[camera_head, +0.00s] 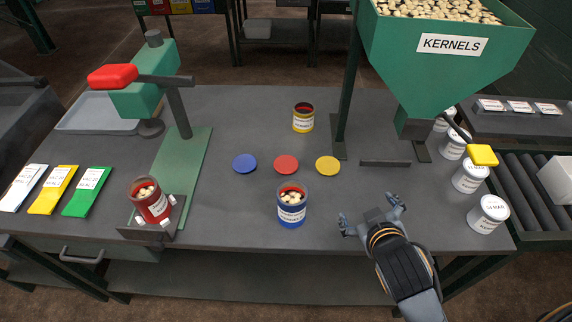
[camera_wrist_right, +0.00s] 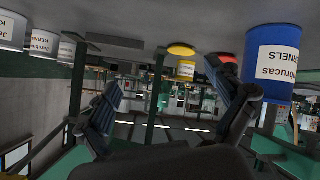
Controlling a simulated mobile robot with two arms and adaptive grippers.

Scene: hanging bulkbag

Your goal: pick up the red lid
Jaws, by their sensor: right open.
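The red lid (camera_head: 286,164) lies flat on the dark table, between the blue lid (camera_head: 245,163) and the yellow lid (camera_head: 327,166). In the right wrist view, which is upside down, the red lid (camera_wrist_right: 227,59) is partly hidden by a finger. My right gripper (camera_head: 369,212) is open and empty over the table's front part, to the right of and nearer than the red lid, apart from it. Its spread fingers also show in the wrist view (camera_wrist_right: 170,105). My left gripper is not in view.
A blue can of kernels (camera_head: 291,208) stands just in front of the red lid. A yellow can (camera_head: 303,118) stands behind it. A green hopper (camera_head: 440,55) overhangs the right, near several white cans (camera_head: 488,214). A green press (camera_head: 146,95) and red can (camera_head: 150,203) stand left.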

